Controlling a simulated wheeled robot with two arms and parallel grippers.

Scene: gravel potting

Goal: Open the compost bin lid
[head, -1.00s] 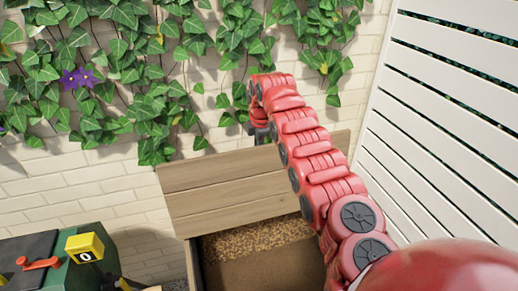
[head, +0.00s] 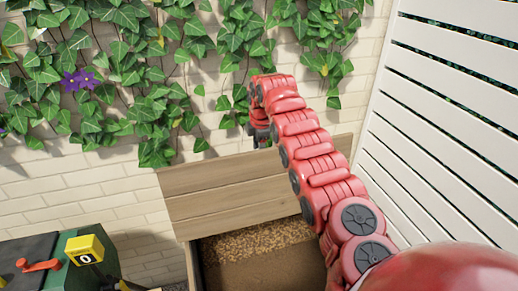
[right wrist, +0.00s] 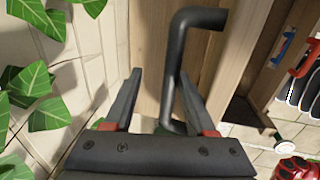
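The compost bin (head: 194,268) is a wooden box at the lower middle of the head view, with brown compost (head: 262,255) inside. Its plank lid (head: 215,190) stands raised against the brick wall side. My left gripper is out of view.
An ivy-covered brick wall (head: 60,185) is close behind. A white slatted fence (head: 440,110) stands at the right. A green box with a red crank (head: 38,265) and a yellow counter (head: 85,248) is at the lower left.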

